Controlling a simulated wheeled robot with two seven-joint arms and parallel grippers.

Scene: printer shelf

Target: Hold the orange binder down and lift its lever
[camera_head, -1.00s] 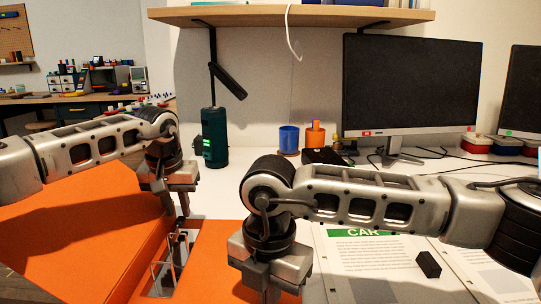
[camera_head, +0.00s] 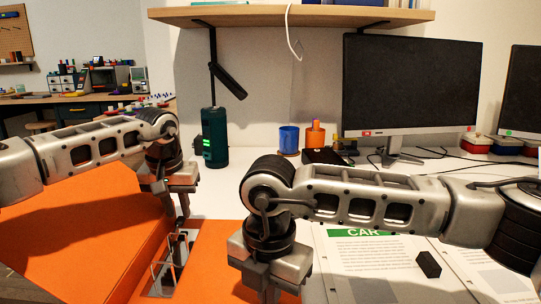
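The orange binder (camera_head: 80,235) lies open on the desk, its left cover raised at a slant and its right part (camera_head: 215,255) flat. Its metal ring mechanism (camera_head: 170,262) with the lever sits along the middle. My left gripper (camera_head: 181,218) points down at the far end of the mechanism, with its fingers close to the lever; I cannot tell whether they touch it. My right gripper (camera_head: 268,290) points down over the right part of the binder near the bottom edge. Its fingertips are cut off or hidden, so its contact with the binder is unclear.
Printed pages headed CAR (camera_head: 365,265) lie at the right with a small black block (camera_head: 429,264) on them. Behind stand a dark green device (camera_head: 214,140), a blue cup (camera_head: 289,139), an orange container (camera_head: 315,138) and a monitor (camera_head: 410,85). A shelf (camera_head: 290,16) hangs above.

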